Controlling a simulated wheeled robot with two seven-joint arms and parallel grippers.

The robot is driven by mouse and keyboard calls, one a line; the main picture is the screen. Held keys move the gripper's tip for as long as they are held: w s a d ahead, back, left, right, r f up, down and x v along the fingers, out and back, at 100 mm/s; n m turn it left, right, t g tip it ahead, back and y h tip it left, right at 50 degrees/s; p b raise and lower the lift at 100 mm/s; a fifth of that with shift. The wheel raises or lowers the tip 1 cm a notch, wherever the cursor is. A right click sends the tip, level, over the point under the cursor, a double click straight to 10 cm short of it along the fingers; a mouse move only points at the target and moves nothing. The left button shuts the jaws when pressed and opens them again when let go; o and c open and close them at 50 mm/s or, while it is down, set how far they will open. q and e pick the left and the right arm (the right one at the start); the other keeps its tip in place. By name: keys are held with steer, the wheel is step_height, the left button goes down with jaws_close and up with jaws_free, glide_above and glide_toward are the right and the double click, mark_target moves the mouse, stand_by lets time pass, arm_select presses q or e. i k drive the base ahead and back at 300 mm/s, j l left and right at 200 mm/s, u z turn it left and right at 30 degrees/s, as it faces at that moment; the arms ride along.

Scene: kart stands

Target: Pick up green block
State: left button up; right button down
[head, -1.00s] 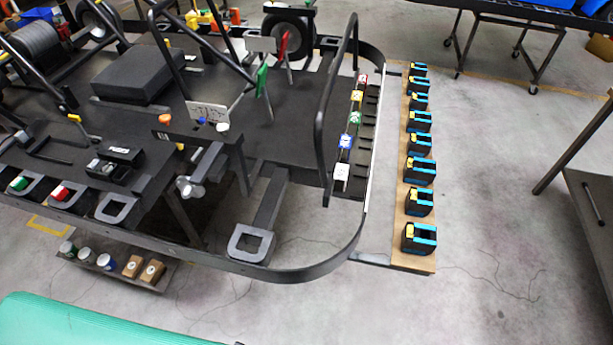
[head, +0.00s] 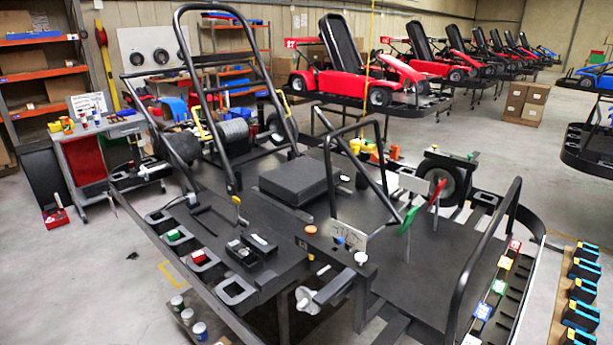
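A small green block (head: 174,235) sits in a grey square holder on the kart stand's front left edge, in the lower left part of the head view. A red block (head: 198,257) sits in the holder next to it. I cannot tell from the frames which green piece the task means. Neither of my grippers is in view.
The black kart stand (head: 420,277) with tube frames fills the middle. An empty holder (head: 236,291) follows the red block. Black-and-blue tools (head: 580,316) line a board at right. A workbench (head: 100,150) and shelves stand at back left.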

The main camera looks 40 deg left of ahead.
mark_target(171, 236)
steer(key=j+u, duration=0.1)
steer(key=u, duration=2)
steer(key=i+j, duration=0.6)
steer(key=i, duration=0.25)
steer(key=i+j, duration=0.25)
steer(key=i, duration=0.15)
steer(key=i+j+z, duration=0.75)
steer(key=i+j, duration=0.15)
steer(key=j, duration=0.2)
